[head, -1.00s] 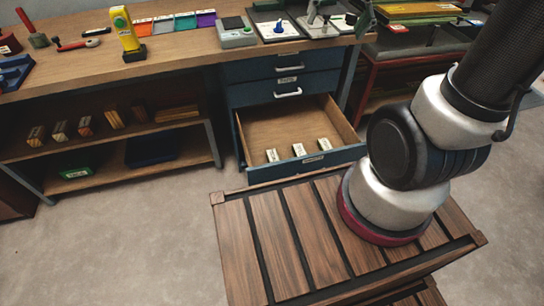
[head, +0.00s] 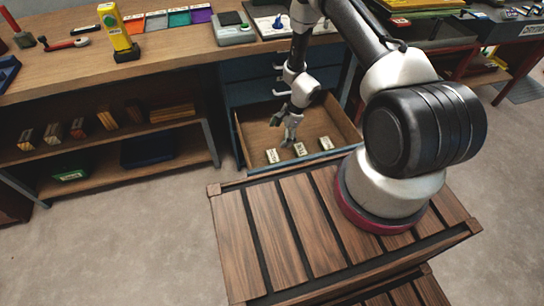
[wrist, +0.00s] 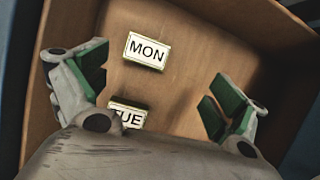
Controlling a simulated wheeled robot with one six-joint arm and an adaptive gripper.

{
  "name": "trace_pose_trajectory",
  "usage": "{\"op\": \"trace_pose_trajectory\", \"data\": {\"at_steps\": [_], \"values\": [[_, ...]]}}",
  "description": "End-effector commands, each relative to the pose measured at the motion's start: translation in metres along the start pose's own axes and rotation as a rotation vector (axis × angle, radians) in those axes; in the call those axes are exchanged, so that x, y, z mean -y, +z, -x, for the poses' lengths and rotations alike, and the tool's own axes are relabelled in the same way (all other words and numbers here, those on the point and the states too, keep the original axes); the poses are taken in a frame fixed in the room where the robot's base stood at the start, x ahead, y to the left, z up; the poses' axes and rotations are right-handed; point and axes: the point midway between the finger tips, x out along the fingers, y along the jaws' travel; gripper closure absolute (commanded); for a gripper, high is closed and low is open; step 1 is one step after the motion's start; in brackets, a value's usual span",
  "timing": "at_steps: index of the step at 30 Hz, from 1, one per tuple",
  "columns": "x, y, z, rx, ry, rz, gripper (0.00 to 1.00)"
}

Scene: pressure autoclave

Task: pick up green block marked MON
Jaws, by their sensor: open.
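The MON block (wrist: 147,51) lies on the floor of the open drawer (head: 342,120). Its white top reads MON, with a thin greenish edge. Below it in the wrist view is the TUE block (wrist: 128,116), partly hidden by my gripper's body. My gripper (wrist: 160,88) is open and empty, with green pads on its fingers. The MON block shows between and beyond the fingertips, nearer the left one, and does not look held. In the head view my gripper (head: 290,136) hangs down into the drawer area, close to the row of blocks. Block labels are too small to read there.
The drawer walls enclose the blocks, with bare floor behind them. Another block (head: 326,143) lies at the right of the row. The workbench (head: 60,70) with a yellow device (head: 117,30) stands behind. Shelves with more blocks (head: 78,128) are at left.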

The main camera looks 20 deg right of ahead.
Motion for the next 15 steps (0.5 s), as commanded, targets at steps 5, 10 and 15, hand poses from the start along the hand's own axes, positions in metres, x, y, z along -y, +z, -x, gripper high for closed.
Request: {"op": "trace_pose_trajectory", "data": {"at_steps": [5, 10, 15], "values": [[-0.021, -0.014, -0.04, -0.009, 0.017, -0.08, 0.04], [-0.023, -0.015, -0.06, -0.01, 0.019, -0.088, 0.04], [-0.025, -0.013, -0.082, -0.009, 0.021, -0.087, 0.04]]}}
